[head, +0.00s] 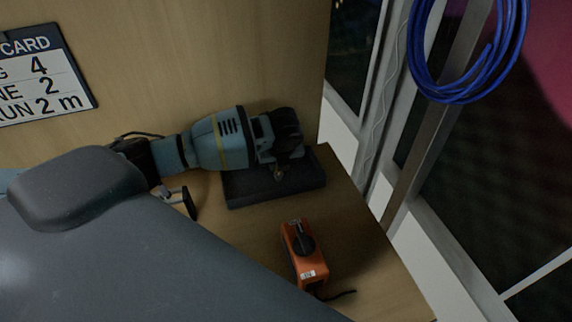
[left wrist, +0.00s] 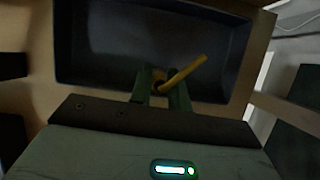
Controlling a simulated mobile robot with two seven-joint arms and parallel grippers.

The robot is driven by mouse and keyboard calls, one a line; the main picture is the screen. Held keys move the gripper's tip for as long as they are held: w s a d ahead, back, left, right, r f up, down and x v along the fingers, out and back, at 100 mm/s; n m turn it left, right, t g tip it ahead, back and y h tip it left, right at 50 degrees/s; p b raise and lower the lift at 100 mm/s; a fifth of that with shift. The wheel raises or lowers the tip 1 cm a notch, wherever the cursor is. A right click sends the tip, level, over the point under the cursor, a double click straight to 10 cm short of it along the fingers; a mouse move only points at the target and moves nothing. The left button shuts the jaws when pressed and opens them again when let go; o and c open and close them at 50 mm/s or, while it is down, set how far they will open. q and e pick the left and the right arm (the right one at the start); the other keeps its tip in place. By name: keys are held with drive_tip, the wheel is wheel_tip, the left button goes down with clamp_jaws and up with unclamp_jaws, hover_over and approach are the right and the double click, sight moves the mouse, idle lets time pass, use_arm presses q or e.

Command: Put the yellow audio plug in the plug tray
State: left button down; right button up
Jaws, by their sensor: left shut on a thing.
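My left gripper (head: 282,158) is over the dark plug tray (head: 243,192), which lies on the wooden surface near its right end. In the left wrist view the gripper's two green fingers (left wrist: 163,92) are closed on the yellow audio plug (left wrist: 186,74). The plug slants up to the right, in front of the dark inside of the tray (left wrist: 70,50). In the head view only a small yellowish bit shows below the fingers. I cannot tell whether the plug touches the tray floor. My right gripper is not in view.
An orange box with a black knob (head: 295,262) stands in front of the tray, with a short black cable beside it. A small dark item (head: 189,203) stands left of the tray. A blue cable coil (head: 468,85) hangs at the upper right. A card (head: 45,75) is on the back wall.

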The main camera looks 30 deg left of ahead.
use_arm(q)
drive_tip(key=shift+w+f, duration=0.25)
drive_tip(key=shift+w, duration=0.95)
drive_tip(key=shift+w+r, duration=0.1)
drive_tip(key=shift+w, duration=0.15)
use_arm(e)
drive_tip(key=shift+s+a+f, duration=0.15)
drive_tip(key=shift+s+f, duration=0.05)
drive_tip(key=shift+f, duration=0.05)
use_arm(q)
drive_tip(key=shift+w+a, duration=0.1)
drive_tip(key=shift+w, duration=0.35)
drive_tip(key=shift+f, duration=1.75)
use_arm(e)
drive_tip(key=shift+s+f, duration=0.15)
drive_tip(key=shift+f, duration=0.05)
use_arm(q)
drive_tip(key=shift+f+b, duration=0.1)
drive_tip(key=shift+b, duration=0.2)
drive_tip(key=c, duration=1.3)
unclamp_jaws()
drive_tip(key=shift+f, duration=0.1)
